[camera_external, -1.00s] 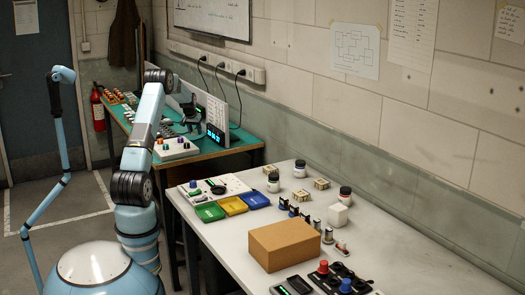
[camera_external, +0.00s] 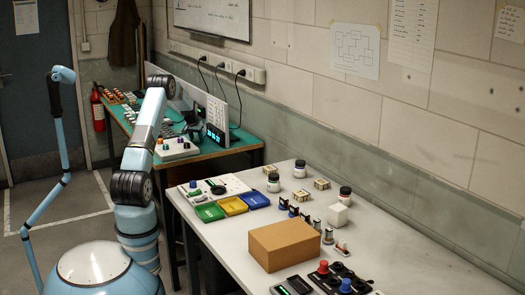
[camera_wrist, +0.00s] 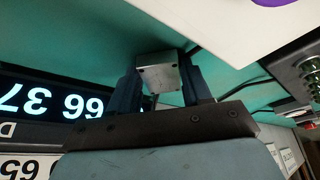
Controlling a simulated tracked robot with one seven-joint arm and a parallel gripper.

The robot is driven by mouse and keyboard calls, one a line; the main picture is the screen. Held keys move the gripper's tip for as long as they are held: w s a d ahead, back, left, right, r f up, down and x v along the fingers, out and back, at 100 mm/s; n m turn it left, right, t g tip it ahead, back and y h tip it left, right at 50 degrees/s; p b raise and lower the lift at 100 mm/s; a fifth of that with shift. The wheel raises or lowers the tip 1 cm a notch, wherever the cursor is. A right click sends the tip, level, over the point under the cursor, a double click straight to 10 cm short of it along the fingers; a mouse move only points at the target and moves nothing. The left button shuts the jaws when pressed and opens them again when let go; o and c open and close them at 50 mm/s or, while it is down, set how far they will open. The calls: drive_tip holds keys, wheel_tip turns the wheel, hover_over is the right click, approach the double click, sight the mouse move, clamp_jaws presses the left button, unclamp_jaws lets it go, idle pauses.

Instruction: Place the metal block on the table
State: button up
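The metal block (camera_wrist: 158,74) is a small silver-grey piece with dark marks on its face, in the upper middle of the wrist view. My gripper (camera_wrist: 160,82) has its two dark fingers on either side of the block, closed on it. The green bench top (camera_wrist: 90,45) fills the background behind the block. In the external view my arm reaches over the green-topped bench at the back; the block cannot be made out there. The white table (camera_external: 395,245) stands in the foreground of the external view.
A digital display (camera_wrist: 50,105) is close at the left of the wrist view. On the white table are a brown box (camera_external: 285,244), coloured trays (camera_external: 232,205), jars and a control box. Free room lies at the table's right side.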

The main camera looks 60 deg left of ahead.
drive_tip(key=o, duration=0.4)
drive_tip(key=shift+r, duration=0.1)
drive_tip(key=v, duration=1.2)
